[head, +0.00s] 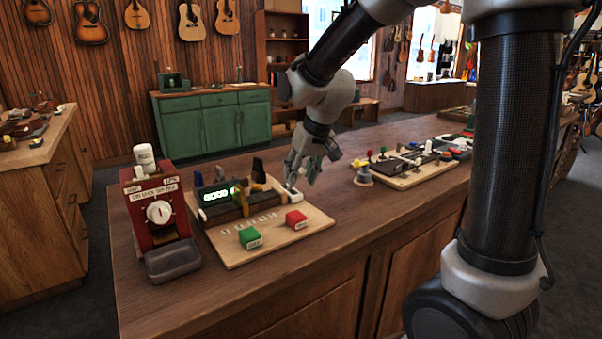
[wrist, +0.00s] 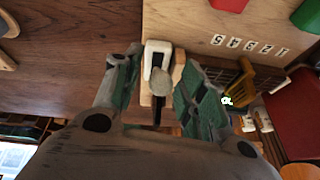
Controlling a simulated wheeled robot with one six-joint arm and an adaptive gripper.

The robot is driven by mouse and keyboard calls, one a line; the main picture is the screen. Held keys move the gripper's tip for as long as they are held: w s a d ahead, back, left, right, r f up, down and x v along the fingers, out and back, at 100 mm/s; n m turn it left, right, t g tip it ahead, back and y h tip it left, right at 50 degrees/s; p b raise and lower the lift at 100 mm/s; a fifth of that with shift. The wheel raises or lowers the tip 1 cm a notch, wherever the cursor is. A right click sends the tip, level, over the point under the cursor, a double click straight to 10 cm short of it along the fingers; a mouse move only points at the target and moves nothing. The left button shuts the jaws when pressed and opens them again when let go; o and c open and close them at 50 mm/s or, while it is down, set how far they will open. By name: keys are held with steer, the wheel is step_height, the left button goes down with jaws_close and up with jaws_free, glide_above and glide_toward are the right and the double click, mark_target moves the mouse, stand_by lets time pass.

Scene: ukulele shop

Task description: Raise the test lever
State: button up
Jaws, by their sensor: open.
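A small lever with a pale round knob (wrist: 160,81) and a dark stem rises from a white slotted base (wrist: 152,50) in the wrist view. My gripper (wrist: 162,66) is open, with one finger on each side of this lever. The fingers look apart from the knob, with clear gaps. In the head view my gripper (head: 301,179) points down over the right corner of the pale wooden board (head: 276,243), just above the white base (head: 290,194). The lever itself is mostly hidden there by the fingers.
A red machine (head: 158,212) stands left. Another board (head: 409,172) with several knobs lies right.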

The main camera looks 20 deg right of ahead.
steer(key=shift+c, duration=0.2)
jaws_close()
